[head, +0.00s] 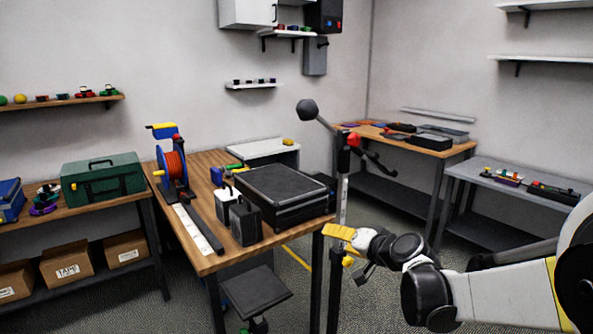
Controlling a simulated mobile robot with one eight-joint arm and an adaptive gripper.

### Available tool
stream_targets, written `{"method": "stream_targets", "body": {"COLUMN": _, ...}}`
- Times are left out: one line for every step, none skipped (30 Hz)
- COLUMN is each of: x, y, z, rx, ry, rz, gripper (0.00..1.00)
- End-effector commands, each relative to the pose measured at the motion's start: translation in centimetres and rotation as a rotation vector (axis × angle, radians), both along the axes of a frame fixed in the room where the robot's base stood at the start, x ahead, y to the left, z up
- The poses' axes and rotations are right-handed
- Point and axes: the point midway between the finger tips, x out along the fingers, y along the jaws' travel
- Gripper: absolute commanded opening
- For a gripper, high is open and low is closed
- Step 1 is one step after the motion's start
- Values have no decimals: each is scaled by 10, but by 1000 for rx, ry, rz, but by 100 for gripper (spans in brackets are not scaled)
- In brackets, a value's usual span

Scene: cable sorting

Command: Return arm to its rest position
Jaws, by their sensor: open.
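My arm (500,297) reaches in from the right edge in the head view, white with black joints. My gripper (345,246) is at its left end, with yellow fingers pointing left. The fingers are apart and I see nothing held between them. In the picture the gripper lies just right of the front right corner of the wooden workbench (205,262). I cannot tell how far it is from the bench leg and the upright pole (342,200) behind it.
On the workbench are a black case (285,190), an orange cable reel (174,165) and dark boxes (244,222). A stool (257,291) stands below its front. Side tables (520,184) stand at the right. Open grey floor (390,318) shows beneath the arm.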

Motion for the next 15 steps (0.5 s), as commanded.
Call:
{"method": "stream_targets", "body": {"x": -24, "y": 2, "z": 9, "rx": -47, "ry": 21, "rz": 16, "gripper": 59}}
{"method": "stream_targets", "body": {"x": -37, "y": 2, "z": 12, "rx": -79, "ry": 34, "rz": 24, "gripper": 59}}
{"method": "stream_targets", "body": {"x": -56, "y": 2, "z": 16, "rx": -120, "ry": 53, "rz": 35, "gripper": 59}}
{"method": "stream_targets", "body": {"x": -70, "y": 2, "z": 18, "rx": -152, "ry": 67, "rz": 42, "gripper": 59}}
{"method": "stream_targets", "body": {"x": -84, "y": 1, "z": 19, "rx": -184, "ry": 82, "rz": 49, "gripper": 59}}
{"method": "stream_targets", "body": {"x": -104, "y": -1, "z": 20, "rx": -225, "ry": 101, "rz": 56, "gripper": 59}}
{"method": "stream_targets", "body": {"x": -119, "y": -3, "z": 20, "rx": -257, "ry": 116, "rz": 62, "gripper": 59}}
{"method": "stream_targets", "body": {"x": -134, "y": -6, "z": 20, "rx": -289, "ry": 131, "rz": 67, "gripper": 59}}
{"method": "stream_targets", "body": {"x": -154, "y": -9, "z": 19, "rx": -331, "ry": 151, "rz": 73, "gripper": 59}}
{"method": "stream_targets", "body": {"x": -169, "y": -12, "z": 17, "rx": -363, "ry": 167, "rz": 77, "gripper": 59}}
{"method": "stream_targets", "body": {"x": -184, "y": -16, "z": 15, "rx": -395, "ry": 182, "rz": 78, "gripper": 59}}
{"method": "stream_targets", "body": {"x": -204, "y": -21, "z": 12, "rx": -437, "ry": 201, "rz": 82, "gripper": 59}}
{"method": "stream_targets", "body": {"x": -219, "y": -25, "z": 9, "rx": -470, "ry": 217, "rz": 84, "gripper": 59}}
{"method": "stream_targets", "body": {"x": -233, "y": -30, "z": 6, "rx": -501, "ry": 231, "rz": 84, "gripper": 59}}
{"method": "stream_targets", "body": {"x": -251, "y": -36, "z": 1, "rx": -539, "ry": 250, "rz": 85, "gripper": 59}}
